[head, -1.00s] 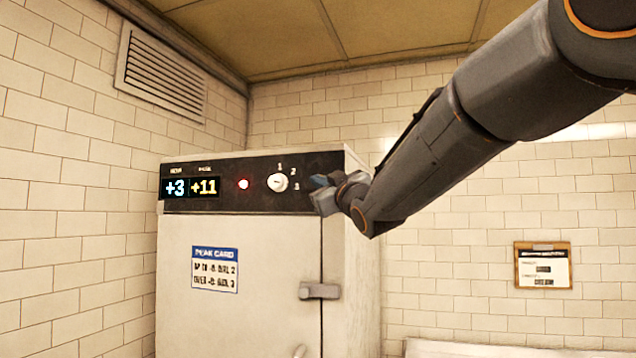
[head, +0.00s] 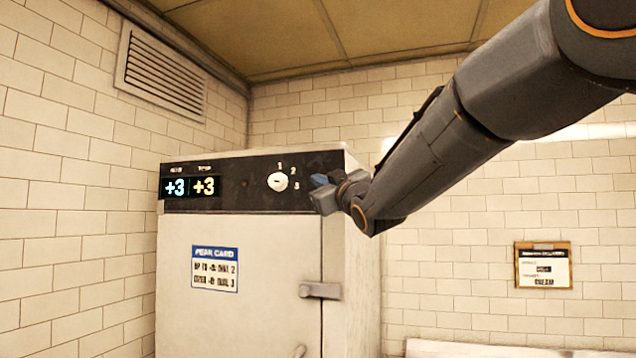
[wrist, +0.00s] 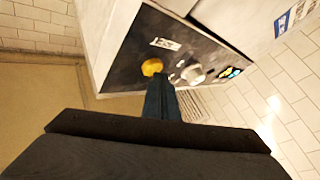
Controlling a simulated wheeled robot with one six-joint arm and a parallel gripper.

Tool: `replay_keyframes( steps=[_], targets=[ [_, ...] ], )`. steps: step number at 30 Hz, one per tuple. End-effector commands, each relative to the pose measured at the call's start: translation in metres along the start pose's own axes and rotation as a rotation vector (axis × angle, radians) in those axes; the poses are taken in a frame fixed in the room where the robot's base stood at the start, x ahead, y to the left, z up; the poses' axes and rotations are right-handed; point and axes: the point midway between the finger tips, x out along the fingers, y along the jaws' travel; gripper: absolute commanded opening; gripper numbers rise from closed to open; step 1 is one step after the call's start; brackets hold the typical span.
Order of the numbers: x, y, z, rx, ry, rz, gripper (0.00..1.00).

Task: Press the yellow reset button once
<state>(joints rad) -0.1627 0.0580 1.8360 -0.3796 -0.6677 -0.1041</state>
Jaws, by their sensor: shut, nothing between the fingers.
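The yellow button (wrist: 152,67) shows in the wrist view on the black panel of a pale cabinet. In the head view it is hidden behind my gripper (head: 320,182). My gripper is shut and empty, its blue fingertips (wrist: 160,84) close to the button's lower right edge in the wrist view. I cannot tell whether they touch it. No red lamp is lit. A pale dial (head: 278,182) marked 1, 2, 3 sits left of my gripper and also shows in the wrist view (wrist: 192,74).
The cabinet (head: 250,265) has a door latch (head: 319,290) and a blue-headed card (head: 215,269) on its door. A framed notice (head: 543,265) hangs on the tiled wall at right. A vent (head: 162,73) is on the left wall.

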Motion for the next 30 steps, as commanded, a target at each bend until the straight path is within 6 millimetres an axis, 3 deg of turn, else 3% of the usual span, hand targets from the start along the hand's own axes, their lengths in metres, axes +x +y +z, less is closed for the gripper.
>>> replay_keyframes(
  steps=[19,30],
  targets=[
    [-0.011,-0.009,-0.008,0.001,0.001,0.0,0.0],
    [-0.034,-0.026,-0.023,0.0,0.001,0.0,0.0]
  ],
)
